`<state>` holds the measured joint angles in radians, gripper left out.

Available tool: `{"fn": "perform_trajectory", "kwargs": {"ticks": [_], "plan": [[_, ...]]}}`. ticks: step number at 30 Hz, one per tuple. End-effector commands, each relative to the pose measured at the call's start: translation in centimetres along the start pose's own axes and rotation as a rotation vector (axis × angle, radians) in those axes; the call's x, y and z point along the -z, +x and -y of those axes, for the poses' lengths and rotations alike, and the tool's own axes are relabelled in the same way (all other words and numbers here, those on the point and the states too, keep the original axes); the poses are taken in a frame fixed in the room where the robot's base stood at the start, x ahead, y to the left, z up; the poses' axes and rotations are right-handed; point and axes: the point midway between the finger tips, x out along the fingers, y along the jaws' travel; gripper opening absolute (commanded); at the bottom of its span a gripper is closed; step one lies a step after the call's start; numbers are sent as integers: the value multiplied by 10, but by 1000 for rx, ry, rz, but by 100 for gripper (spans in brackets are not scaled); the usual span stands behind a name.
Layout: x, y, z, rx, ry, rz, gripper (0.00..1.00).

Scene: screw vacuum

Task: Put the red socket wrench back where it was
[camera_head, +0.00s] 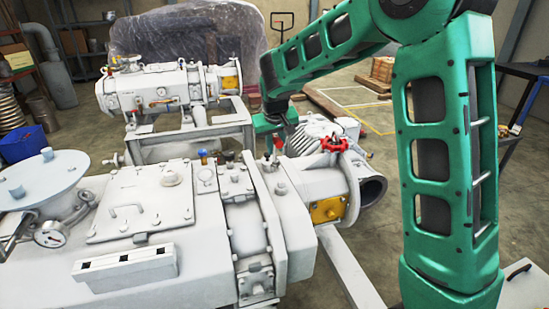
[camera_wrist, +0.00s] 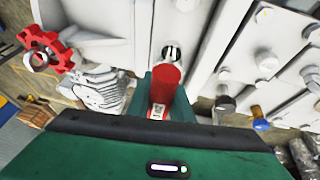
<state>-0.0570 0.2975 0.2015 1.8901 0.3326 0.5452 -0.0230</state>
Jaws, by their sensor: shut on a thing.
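The red socket wrench (camera_wrist: 167,84) is between my gripper's fingers in the wrist view. My gripper (camera_wrist: 164,96) is shut on it. The wrench's far end points at the pale machine body, close to a dark round fitting (camera_wrist: 172,52); I cannot tell whether they touch. In the head view my gripper (camera_head: 271,128) is above the bolted flange of the large grey vacuum pump (camera_head: 215,255). Only a small red bit of the wrench (camera_head: 278,143) shows there.
A red handwheel (camera_head: 333,140) stands right of my gripper, near the ribbed motor (camera_head: 312,135). Small coloured pieces (camera_head: 203,158) stand on the pump to the left. A second pump (camera_head: 165,88) is behind. Open floor lies beyond.

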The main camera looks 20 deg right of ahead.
Motion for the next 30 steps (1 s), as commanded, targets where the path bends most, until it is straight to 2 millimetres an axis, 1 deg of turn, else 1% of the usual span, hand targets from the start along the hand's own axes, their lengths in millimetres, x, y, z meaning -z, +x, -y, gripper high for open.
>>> {"fn": "perform_trajectory", "kwargs": {"ticks": [2, 10, 20, 21, 22, 23, 30], "plan": [[-2, 5, 1, 0, -1, 1, 0], [-15, 35, 6, 1, -2, 1, 0], [-16, 37, 6, 1, -1, 0, 0], [-16, 37, 6, 1, -1, 1, 29], [-16, 37, 6, 1, -1, 1, 36], [-16, 37, 6, 1, -1, 1, 38], [-16, 37, 6, 1, -1, 0, 38]]}}
